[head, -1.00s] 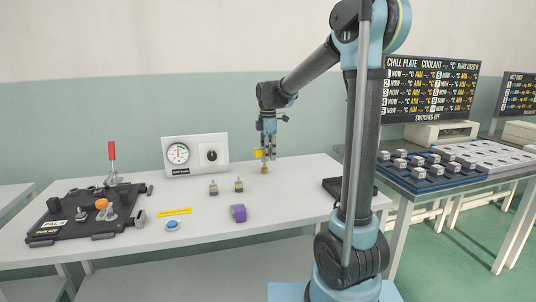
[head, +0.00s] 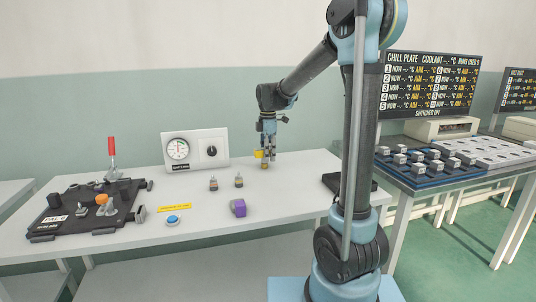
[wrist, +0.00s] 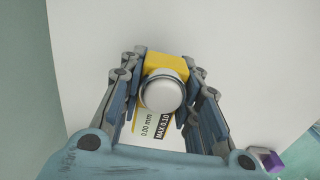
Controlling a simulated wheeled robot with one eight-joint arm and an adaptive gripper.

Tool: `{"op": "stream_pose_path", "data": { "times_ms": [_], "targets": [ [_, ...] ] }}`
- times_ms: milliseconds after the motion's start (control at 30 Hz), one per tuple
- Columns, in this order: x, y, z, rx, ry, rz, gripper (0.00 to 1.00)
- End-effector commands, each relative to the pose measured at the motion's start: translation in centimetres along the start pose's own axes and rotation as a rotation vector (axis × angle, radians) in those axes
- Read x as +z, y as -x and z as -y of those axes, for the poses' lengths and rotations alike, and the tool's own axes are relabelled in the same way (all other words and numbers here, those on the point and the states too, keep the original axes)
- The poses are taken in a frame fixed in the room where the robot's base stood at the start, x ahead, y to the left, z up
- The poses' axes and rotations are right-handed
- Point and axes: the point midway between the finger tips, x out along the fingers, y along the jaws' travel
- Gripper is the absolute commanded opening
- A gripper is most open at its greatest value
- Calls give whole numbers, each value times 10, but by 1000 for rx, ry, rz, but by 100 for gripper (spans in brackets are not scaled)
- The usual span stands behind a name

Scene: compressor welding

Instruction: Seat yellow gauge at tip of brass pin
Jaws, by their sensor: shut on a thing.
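The yellow gauge shows in the wrist view (wrist: 165,62) as a yellow block with a pale round knob facing the camera. A label by it reads "0.00 mm" and "MAX 0.10". My gripper (wrist: 165,98) has its fingers on both sides of the gauge and is shut on it. In the head view my gripper (head: 267,158) points down at the back of the table, with the gauge (head: 264,166) low between its fingertips. A yellow patch shows just left of the fingers. I cannot make out the brass pin for sure.
A black fixture plate (head: 62,226) with clamps, a red handle (head: 112,146) and an orange knob is at the left. A dial panel (head: 195,150), two small bottle-like pieces (head: 213,184), a blue button (head: 173,220) and a purple block (head: 239,208) stand on the table (head: 290,195).

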Motion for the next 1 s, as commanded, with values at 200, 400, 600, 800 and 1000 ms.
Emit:
{"op": "stream_pose_path", "data": {
  "times_ms": [200, 400, 600, 800, 1000],
  "targets": [
    [0, -2, 0, 0, 0, 0, 53],
    [0, -2, 0, 0, 0, 0, 54],
    [0, 0, 0, 0, 0, 0, 54],
    [0, 21, 0, 0, 0, 0, 54],
    [0, 57, 0, 0, 0, 0, 54]
  ]
}}
